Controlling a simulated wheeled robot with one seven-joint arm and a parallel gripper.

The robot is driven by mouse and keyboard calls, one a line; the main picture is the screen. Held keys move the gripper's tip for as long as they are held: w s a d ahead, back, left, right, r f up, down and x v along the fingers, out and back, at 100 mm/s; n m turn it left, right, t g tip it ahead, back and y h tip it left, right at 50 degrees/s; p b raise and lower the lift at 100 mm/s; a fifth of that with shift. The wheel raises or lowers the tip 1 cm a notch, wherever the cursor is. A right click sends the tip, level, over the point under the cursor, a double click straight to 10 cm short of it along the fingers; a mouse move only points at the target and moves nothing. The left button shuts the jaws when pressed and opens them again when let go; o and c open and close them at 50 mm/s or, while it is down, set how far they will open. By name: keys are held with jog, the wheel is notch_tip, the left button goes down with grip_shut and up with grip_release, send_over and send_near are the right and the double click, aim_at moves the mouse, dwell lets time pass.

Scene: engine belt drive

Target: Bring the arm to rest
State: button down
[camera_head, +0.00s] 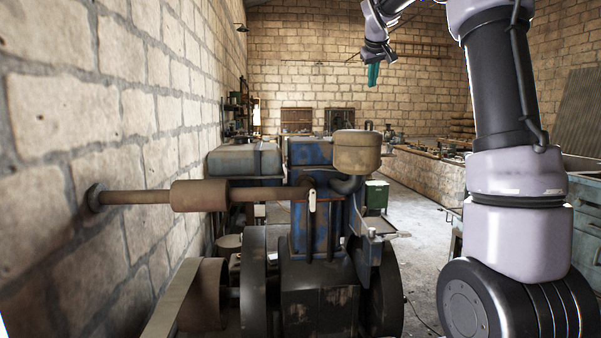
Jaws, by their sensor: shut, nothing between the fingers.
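My arm rises at the right of the head view and bends over at the top edge, where part of it is out of frame. My gripper (373,75) hangs at the top centre-right, with teal fingers pointing down. The fingers are shut and hold nothing. The gripper is in free air, apart from everything, and shows above the engine's rusty tank. The blue engine (318,215) stands in the middle, with a dark flywheel (254,280) on its left side. A flat belt (172,312) runs around a brown pulley (203,295) at the lower left.
A rusty exhaust pipe with a muffler (200,195) runs from the engine into the left stone wall (60,140). The tan tank (357,152) tops the engine. A green bin (376,195) stands behind. Cabinets (585,215) line the right. Floor (425,245) right of the engine is clear.

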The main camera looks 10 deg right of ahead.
jog(key=s+a+f+m+y, duration=0.1)
jog(key=s+f, duration=0.5)
jog(key=s, duration=0.7)
jog(key=s+a+f+m+g+y, duration=0.1)
jog(key=s+a+f, duration=0.5)
jog(key=s, duration=0.8)
jog(key=s+a+f+m+y, duration=0.2)
jog(key=s+f, duration=0.5)
jog(key=s, duration=0.6)
jog(key=shift+s+a+f+m+g+y, duration=0.2)
jog(key=shift+s+a+m+g+y, duration=0.15)
jog(key=shift+a+m, duration=0.4)
